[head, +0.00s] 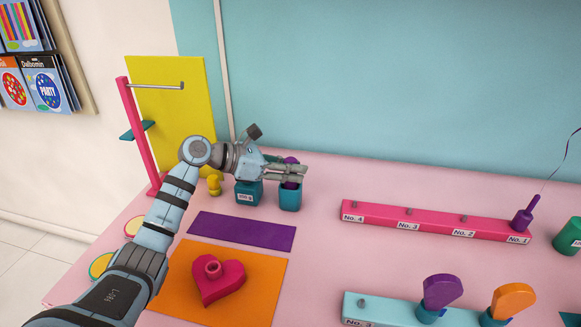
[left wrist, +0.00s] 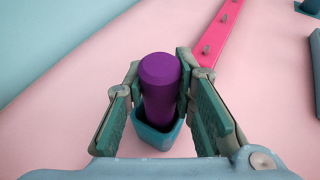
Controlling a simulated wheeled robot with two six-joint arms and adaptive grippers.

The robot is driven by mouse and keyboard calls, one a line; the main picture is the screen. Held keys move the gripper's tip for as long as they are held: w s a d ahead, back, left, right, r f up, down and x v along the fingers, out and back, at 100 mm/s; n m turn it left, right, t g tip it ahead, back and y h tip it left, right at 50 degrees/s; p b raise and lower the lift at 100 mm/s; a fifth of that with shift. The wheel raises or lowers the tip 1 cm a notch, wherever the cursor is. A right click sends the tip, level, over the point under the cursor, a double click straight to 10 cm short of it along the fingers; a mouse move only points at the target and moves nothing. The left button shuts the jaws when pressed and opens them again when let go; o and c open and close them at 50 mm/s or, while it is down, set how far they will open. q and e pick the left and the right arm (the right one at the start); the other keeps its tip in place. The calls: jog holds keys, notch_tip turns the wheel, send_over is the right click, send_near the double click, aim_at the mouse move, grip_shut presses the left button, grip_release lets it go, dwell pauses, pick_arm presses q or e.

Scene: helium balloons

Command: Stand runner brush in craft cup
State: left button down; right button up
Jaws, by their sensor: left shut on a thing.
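The runner brush appears to be the purple rounded piece (head: 292,184) at my left gripper (head: 299,173). The gripper is shut on it from the sides. In the left wrist view the purple piece (left wrist: 160,82) stands roughly upright between the fingers. Its lower end is inside the teal craft cup (left wrist: 150,138), below the rim. In the head view the cup (head: 290,201) stands on the pink table right below the fingers. The bottom of the brush is hidden in the cup. My right gripper is in neither view.
A teal labelled block (head: 246,197) stands just left of the cup, with a small yellow piece (head: 214,185) beyond. A purple mat (head: 240,231) and a pink heart (head: 219,284) lie nearer. A pink numbered rail (head: 435,222) stands right. The table between cup and rail is clear.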

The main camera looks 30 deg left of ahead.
pick_arm(q)
jog(key=shift+f, duration=0.25)
dwell(0.5)
jog(key=c, duration=1.3)
grip_release()
jog(key=shift+o, duration=0.5)
jog(key=o, duration=1.2)
jog(key=shift+a, duration=0.1)
